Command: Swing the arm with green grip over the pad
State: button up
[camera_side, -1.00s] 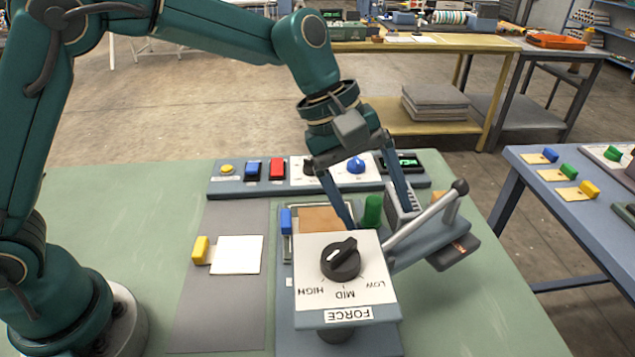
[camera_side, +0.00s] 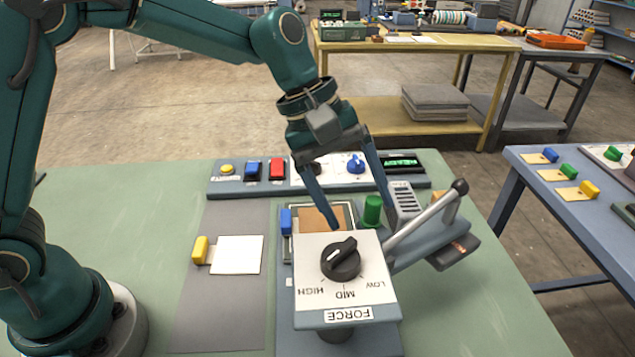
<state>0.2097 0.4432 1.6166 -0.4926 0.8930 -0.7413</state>
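The green grip (camera_side: 372,210) stands upright just behind the dial box marked FORCE (camera_side: 318,265). The swing arm (camera_side: 430,240) that seems to carry it is blue-grey and lies right of the box, partly hidden. A tan pad (camera_side: 316,219) in a frame lies left of the green grip, its near part hidden by the box. My gripper (camera_side: 362,215) is open and points down. In this view the green grip shows between its fingers, nearer the right one; I cannot tell whether either finger touches it.
A metal lever with a black knob (camera_side: 459,187) rises on the right. A control strip (camera_side: 235,188) with buttons and a green display (camera_side: 400,163) runs behind. A yellow tab (camera_side: 200,250) with a white card (camera_side: 237,254) lies left.

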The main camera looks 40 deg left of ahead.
jog(key=shift+s+a, duration=0.35)
jog(key=shift+a, duration=0.2)
jog(key=shift+s, duration=0.1)
jog(key=shift+s+a, duration=0.3)
jog(key=shift+a, duration=0.2)
jog(key=shift+s+a, duration=0.35)
jog(key=shift+a, duration=0.05)
jog(key=shift+a, duration=0.1)
dwell(0.3)
